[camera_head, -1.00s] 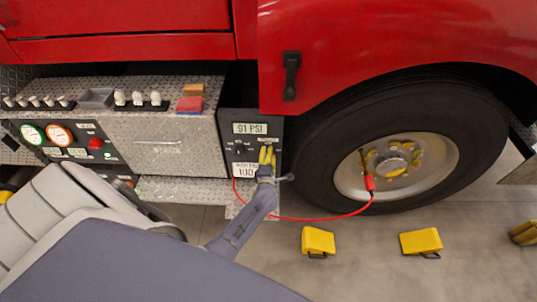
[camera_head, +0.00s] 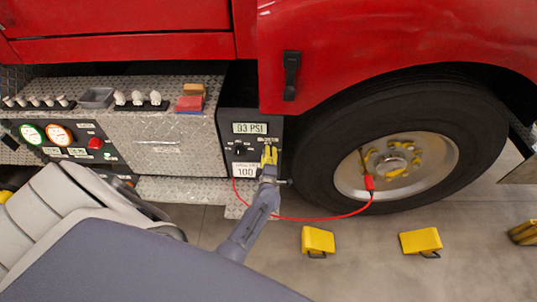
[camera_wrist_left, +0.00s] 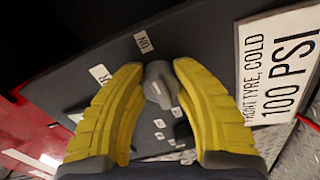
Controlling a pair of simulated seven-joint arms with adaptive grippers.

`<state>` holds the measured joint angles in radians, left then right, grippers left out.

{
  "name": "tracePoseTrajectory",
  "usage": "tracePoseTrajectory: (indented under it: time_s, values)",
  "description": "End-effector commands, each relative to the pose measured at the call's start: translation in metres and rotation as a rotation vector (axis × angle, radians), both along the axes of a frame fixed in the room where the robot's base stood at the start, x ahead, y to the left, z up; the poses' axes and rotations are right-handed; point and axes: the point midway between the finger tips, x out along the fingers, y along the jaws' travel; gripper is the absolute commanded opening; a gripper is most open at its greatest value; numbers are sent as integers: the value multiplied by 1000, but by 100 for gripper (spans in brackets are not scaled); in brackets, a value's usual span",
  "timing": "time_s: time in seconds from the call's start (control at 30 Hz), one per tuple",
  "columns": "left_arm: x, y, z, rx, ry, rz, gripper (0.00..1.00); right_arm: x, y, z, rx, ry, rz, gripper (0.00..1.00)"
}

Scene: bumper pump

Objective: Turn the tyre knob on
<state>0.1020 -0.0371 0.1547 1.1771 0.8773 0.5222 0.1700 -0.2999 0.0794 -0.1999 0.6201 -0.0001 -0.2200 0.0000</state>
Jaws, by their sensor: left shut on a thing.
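The tyre knob is the grey knob (camera_wrist_left: 159,82) on the dark panel (camera_head: 228,122), between my left gripper's fingertips in the left wrist view. My left gripper (camera_head: 268,153) has yellow fingers and is shut on the knob, one fingertip on each side. It also shows in the left wrist view (camera_wrist_left: 158,68). A small white ON label (camera_wrist_left: 145,42) sits just above the knob there. In the head view the fingers hide the knob. The panel display (camera_head: 250,128) reads 93 PSI. My right gripper is not in view.
A black knob (camera_head: 239,150) sits left of my gripper. A white 100 PSI placard (camera_head: 245,171) is below it. A red hose (camera_head: 320,217) runs to the truck wheel (camera_head: 440,140). Yellow chocks (camera_head: 318,240) lie on the floor. Gauges and a red button (camera_head: 96,142) are further left.

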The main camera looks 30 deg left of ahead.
Motion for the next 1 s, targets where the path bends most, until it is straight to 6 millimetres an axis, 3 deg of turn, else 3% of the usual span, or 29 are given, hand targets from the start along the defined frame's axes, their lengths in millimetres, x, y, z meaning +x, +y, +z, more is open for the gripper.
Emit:
tracePoseTrajectory:
  time_s: [0.33,0.37,0.6,1.0]
  values:
    - [4,-4,4,4,-4,-8,0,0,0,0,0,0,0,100]
    - [4,-4,4,3,-4,-8,33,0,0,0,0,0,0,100]
    - [2,-3,2,2,-2,-5,60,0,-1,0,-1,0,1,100]
    - [-9,-8,0,0,2,-4,60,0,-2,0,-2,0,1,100]
